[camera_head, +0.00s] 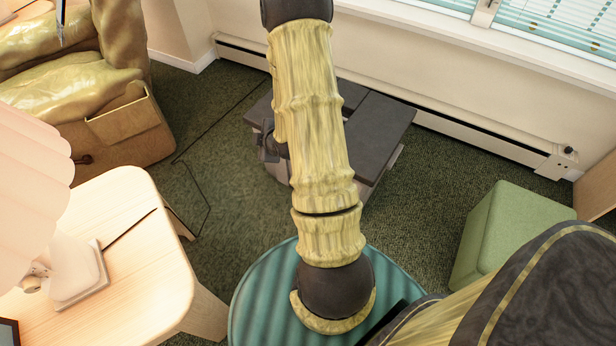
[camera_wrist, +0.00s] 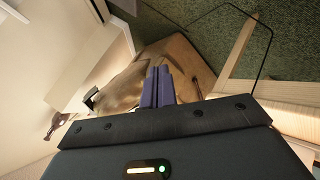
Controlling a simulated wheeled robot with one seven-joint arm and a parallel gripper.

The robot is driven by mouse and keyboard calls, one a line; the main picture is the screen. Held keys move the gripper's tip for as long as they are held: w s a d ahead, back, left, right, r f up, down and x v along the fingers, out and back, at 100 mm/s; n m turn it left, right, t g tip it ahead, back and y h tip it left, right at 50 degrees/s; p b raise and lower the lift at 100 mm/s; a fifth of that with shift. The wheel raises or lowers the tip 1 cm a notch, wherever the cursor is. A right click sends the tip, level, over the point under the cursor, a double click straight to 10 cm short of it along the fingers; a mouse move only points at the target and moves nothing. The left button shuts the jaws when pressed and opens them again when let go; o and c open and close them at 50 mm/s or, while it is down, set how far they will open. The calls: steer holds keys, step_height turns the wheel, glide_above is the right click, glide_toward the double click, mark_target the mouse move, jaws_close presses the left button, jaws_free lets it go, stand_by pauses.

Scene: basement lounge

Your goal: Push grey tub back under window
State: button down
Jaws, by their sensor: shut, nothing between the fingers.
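The grey tub (camera_head: 380,128), a dark grey box-like thing with a flat, panelled top, is on the green carpet below the window (camera_head: 560,15). The gripper is out of the head view.
A wooden side table (camera_head: 120,245) with a pink-shaded lamp (camera_head: 28,190) stands at left front. The armchair is at back left. A green cube stool (camera_head: 510,230) is at right. A teal ribbed round top (camera_head: 262,300) is at the front. A thin cord lies on the carpet.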

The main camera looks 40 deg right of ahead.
steer(key=s+d+f+n+t+h+b, duration=0.1)
steer(key=s+d+f+t+h+b, duration=0.1)
steer(key=f+b, duration=0.5)
steer(key=s+d+f+n+t+h+b, duration=0.1)
steer(key=s+d+f+b, duration=0.3)
steer(key=f, duration=1)
steer(key=s+d+f+t+h+b, duration=0.3)
steer(key=d+f+b, duration=0.1)
steer(key=f+b, duration=0.6)
steer(key=shift+d+f+n+t+h, duration=0.25)
steer(key=shift+d+n+t+h, duration=0.05)
steer(key=shift+n+h, duration=0.1)
steer(key=d+b+x, duration=0.1)
steer(key=b+x, duration=0.2)
steer(key=x, duration=0.3)
steer(key=s+d+b+x, duration=0.1)
steer(key=b+x, duration=0.2)
steer(key=x, duration=0.3)
steer(key=shift+w+d, duration=0.3)
steer(key=shift+d, duration=0.15)
